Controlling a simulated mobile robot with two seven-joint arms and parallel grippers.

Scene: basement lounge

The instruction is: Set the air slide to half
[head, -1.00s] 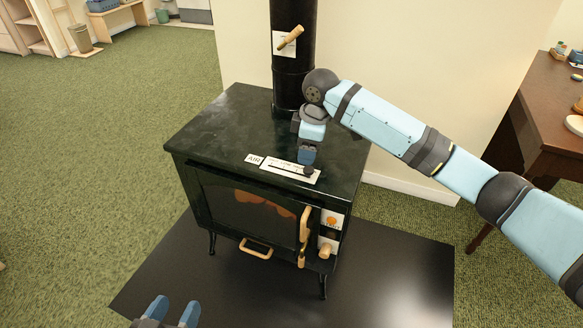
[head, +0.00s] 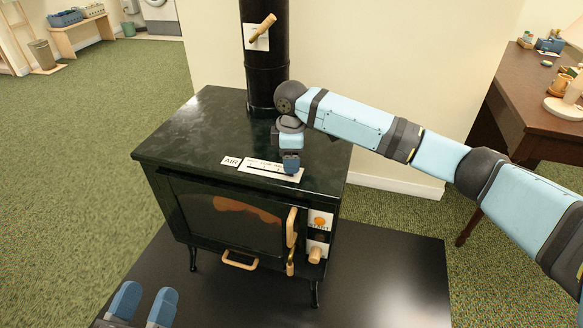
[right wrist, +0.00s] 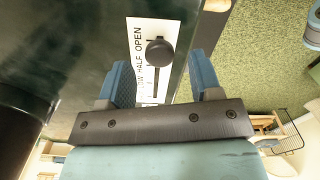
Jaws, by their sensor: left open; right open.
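The black stove (head: 190,130) has a white air slide plate (head: 255,167) on its top near the front edge, beside an AIR label (head: 231,161). In the right wrist view the plate (right wrist: 139,26) reads OPEN and HALF, with a dark slot. The round dark slide knob (right wrist: 158,52) sits by the OPEN end. My right gripper (head: 291,170) is open over the plate's right end and hides the knob in the head view. In the right wrist view its fingers (right wrist: 161,70) are apart, one on each side of the knob; contact is not visible. My left gripper (head: 144,300) is open and empty at the lower left.
The black stovepipe (head: 265,80) with a wooden handle rises behind the stove top. The stove front has a door handle (head: 292,227) and a START button panel (head: 319,222). A wooden desk (head: 510,105) stands at right. Green carpet is free at left.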

